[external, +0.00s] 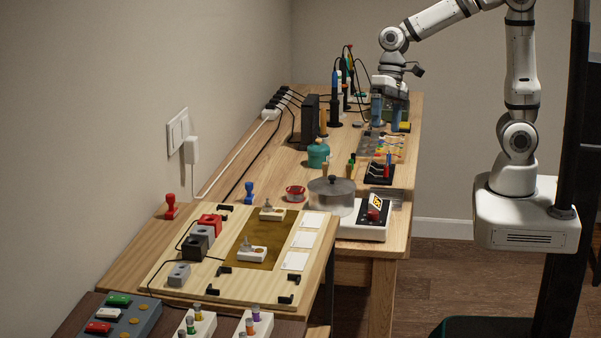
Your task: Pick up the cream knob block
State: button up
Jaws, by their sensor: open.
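Two pale cream-white blocks with small knobs on top lie on a wooden board in the external view. The nearer pale block (252,253) lies on the brown panel, and the farther pale block (273,213) lies at its far edge. I cannot tell which of them is the cream knob block. My gripper (387,116) is far from both, over the back right of the workbench. It points down, with its two blue-tipped fingers apart. Whether anything is between them is too small to tell.
The wooden board (205,288) also carries red, black and grey blocks. A metal pot (331,196), a white device with a red knob (365,223) and a teal jar (318,153) stand between it and my gripper. Cables run along the wall.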

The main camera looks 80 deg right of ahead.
jog(key=w+a+f+m+g+y, duration=0.1)
jog(key=w+a+f+m+y, duration=0.15)
jog(key=w+a, duration=0.35)
jog(key=w+a+f+m+y, duration=0.1)
jog(key=w+a+m+y, duration=0.15)
jog(key=w+a, duration=0.3)
jog(key=m+y, duration=0.4)
jog(key=m, duration=0.3)
send_near(273, 211)
jog(key=x, duration=0.8)
jog(key=shift+p, duration=0.3)
jog(key=shift+c, duration=0.5)
jog(key=c, duration=1)
jog(key=shift+o, duration=0.2)
